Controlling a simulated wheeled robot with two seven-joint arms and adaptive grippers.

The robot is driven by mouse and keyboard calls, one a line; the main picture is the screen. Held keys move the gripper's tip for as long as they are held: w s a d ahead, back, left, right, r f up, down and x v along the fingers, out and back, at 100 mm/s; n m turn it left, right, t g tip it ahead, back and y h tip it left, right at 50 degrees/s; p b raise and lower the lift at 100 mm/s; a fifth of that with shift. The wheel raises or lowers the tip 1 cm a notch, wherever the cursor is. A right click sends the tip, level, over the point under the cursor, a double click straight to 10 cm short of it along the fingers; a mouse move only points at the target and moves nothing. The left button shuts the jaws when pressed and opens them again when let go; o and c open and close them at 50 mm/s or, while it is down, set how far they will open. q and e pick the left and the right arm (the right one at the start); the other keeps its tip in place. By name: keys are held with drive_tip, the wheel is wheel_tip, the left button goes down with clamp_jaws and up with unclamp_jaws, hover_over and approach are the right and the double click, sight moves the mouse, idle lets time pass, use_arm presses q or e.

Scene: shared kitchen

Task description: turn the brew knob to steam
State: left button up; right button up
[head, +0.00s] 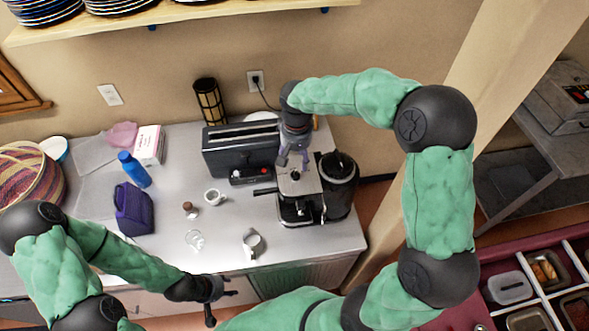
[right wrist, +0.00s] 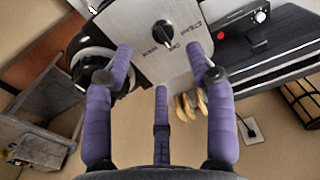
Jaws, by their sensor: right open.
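The espresso machine (head: 297,205) stands at the counter's right end. Its brew knob (right wrist: 167,36) is a dark dial on the silver panel (right wrist: 150,70), with labels printed around it, STEAM among them. I cannot tell which label the knob points to. My right gripper (right wrist: 160,65) is open, its purple fingers spread on either side of the knob, apart from it. In the head view my right gripper (head: 291,158) hangs over the machine's top and partly hides it. My left gripper (head: 222,303) is open and empty at the counter's front edge.
A black toaster (head: 240,148) stands left of the machine and a dark grinder-like canister (head: 338,186) right of it. A white cup (head: 214,196), a glass (head: 195,240) and a metal pitcher (head: 252,243) are on the counter (head: 165,240). A cord runs to the wall outlet (head: 256,80).

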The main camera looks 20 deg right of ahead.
sight(295, 174)
drive_tip(key=f, duration=0.5)
drive_tip(key=f+p, duration=0.1)
drive_tip(key=f, duration=0.2)
drive_tip(key=shift+w+f, duration=0.25)
drive_tip(key=shift+f, duration=0.05)
drive_tip(key=shift+c, duration=0.3)
clamp_jaws()
